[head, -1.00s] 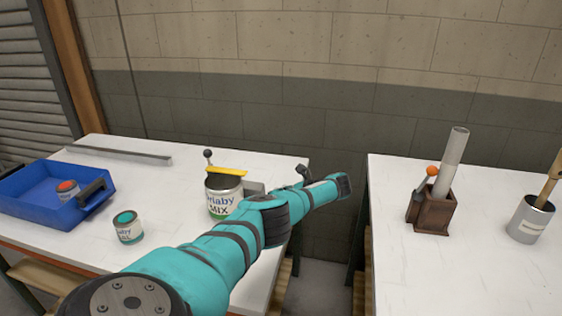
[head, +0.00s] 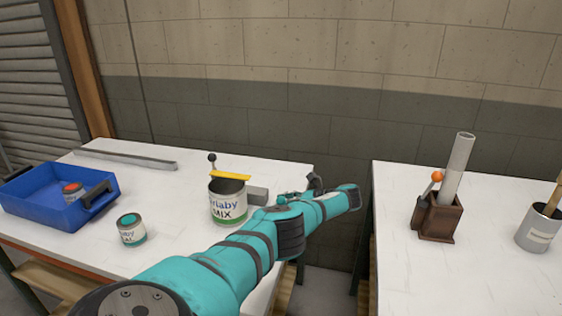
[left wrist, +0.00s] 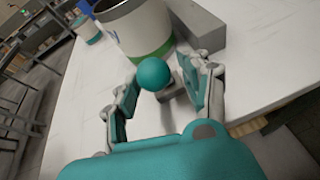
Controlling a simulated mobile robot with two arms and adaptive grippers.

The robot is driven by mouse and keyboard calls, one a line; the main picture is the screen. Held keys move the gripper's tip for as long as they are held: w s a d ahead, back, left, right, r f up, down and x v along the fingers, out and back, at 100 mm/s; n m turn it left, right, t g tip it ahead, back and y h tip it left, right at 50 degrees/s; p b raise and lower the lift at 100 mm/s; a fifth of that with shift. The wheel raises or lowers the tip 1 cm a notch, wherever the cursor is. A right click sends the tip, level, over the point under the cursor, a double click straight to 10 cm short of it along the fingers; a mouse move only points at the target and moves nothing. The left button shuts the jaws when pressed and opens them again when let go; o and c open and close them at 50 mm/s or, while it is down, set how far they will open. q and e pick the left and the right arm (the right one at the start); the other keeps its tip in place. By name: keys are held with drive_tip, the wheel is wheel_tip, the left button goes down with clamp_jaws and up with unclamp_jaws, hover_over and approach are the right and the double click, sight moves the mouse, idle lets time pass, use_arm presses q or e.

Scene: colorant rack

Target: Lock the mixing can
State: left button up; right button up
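The mixing can (head: 228,203) is a white open-topped can with "MIX" lettering and a green base band. It stands upright on the left table, and its lower part shows in the left wrist view (left wrist: 138,28). A yellow bar (head: 230,175) lies across its top, and a lever with a black knob (head: 212,158) rises behind it. A grey block (head: 257,196) is at its right. My left gripper (head: 317,184) is right of the can. In the left wrist view its fingers (left wrist: 170,82) are open around a teal ball knob (left wrist: 154,74); contact is unclear. My right gripper is out of view.
A blue bin (head: 45,206) holds a red-topped can (head: 73,191). A gap separates the right table (head: 400,275), which holds a brown holder with a tube (head: 440,221) and a metal container (head: 537,229).

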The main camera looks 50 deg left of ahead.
use_arm(q)
drive_tip(key=shift+s+a, duration=0.2)
drive_tip(key=v, duration=0.7)
drive_tip(key=shift+w+d, duration=0.2)
drive_tip(key=shift+d, duration=0.05)
